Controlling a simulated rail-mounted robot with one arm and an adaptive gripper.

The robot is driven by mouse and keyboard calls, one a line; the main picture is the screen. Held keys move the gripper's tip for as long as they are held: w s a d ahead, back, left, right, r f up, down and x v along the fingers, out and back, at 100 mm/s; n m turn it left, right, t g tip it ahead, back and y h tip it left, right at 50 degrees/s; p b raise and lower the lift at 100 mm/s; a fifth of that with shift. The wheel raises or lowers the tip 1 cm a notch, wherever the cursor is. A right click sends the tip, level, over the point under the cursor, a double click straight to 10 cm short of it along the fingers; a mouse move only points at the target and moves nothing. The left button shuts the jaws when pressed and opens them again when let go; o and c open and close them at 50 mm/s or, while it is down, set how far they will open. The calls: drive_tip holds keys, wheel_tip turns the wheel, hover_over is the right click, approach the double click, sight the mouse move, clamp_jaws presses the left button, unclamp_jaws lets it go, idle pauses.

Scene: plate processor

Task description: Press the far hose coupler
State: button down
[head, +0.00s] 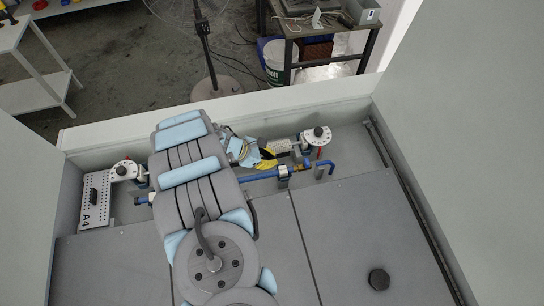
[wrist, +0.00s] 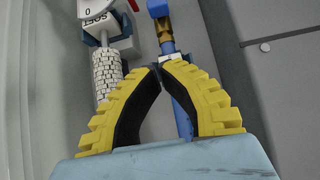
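My gripper (head: 268,160) has yellow ribbed fingers with black inner pads. In the wrist view its fingertips (wrist: 158,69) meet, with nothing seen between them. A blue pipe (wrist: 181,118) runs behind the fingers, partly hidden by them. A brass coupler-like fitting (wrist: 165,32) with blue parts sits on this line, beyond the fingertips and apart from them in the picture. I cannot tell for sure which fitting is the far coupler.
A white dial unit (head: 316,137) stands right of my gripper, with a white ribbed cylinder (wrist: 107,75) beside the pipe. Another dial (head: 125,170) and a plate marked A4 (head: 95,200) are at left. Grey panels (head: 345,235) with a black knob (head: 379,280) lie in front.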

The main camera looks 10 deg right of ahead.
sight(307, 164)
drive_tip(key=x, duration=0.3)
drive_tip(key=p+x, duration=0.1)
drive_tip(key=x, duration=0.3)
drive_tip(key=shift+s+d+f+p, duration=0.2)
drive_tip(key=shift+d+f+p, duration=0.05)
drive_tip(key=shift+p, duration=0.05)
drive_tip(key=shift+w+d+p, duration=0.1)
drive_tip(key=shift+d+p, duration=0.5)
drive_tip(key=shift+d, duration=1.35)
